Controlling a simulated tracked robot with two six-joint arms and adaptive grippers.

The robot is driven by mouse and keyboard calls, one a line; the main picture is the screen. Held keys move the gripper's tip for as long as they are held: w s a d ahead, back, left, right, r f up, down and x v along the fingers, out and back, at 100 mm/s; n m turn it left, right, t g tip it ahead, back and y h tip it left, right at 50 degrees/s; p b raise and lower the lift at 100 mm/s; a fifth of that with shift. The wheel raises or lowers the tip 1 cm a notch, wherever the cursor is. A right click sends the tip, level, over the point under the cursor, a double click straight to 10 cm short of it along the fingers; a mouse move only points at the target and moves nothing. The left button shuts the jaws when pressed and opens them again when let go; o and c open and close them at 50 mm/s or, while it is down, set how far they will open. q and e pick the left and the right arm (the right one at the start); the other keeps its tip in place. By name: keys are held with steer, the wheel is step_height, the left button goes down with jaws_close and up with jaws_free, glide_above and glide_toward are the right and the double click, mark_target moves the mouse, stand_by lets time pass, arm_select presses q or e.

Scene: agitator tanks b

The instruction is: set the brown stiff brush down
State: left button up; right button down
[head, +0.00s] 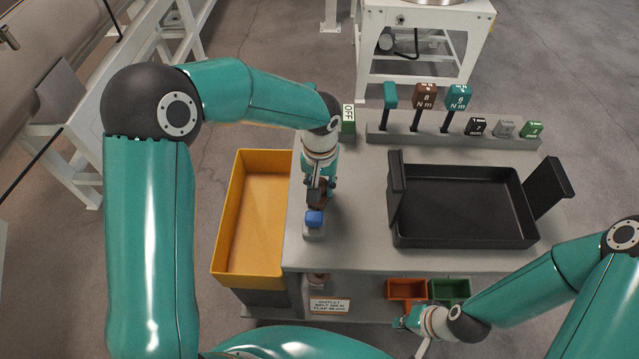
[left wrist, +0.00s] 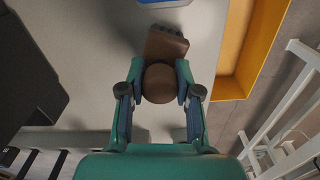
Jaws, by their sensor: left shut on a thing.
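The brown stiff brush (left wrist: 166,46) is between the fingers of my left gripper (left wrist: 160,92) in the left wrist view, with its round brown knob toward the camera and dark bristle tufts at its far end. In the head view my left gripper (head: 319,184) is low over the left part of the grey table (head: 360,250), and only a little brown of the brush shows there. I cannot tell whether the brush touches the tabletop. My right gripper (head: 408,322) is small and low in front of the table, apart from the brush; its opening is unclear.
A blue-topped grey block (head: 314,220) stands just in front of the left gripper. A yellow bin (head: 246,215) adjoins the table's left edge. A black tray (head: 465,238) fills the right side. A rack with several coloured tools (head: 450,135) lines the back.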

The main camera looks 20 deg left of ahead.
mark_target(320, 183)
arm_select(q)
steer(key=o, duration=1)
step_height(320, 183, up, 12)
steer(key=shift+r, duration=0.1)
stand_by(0.5)
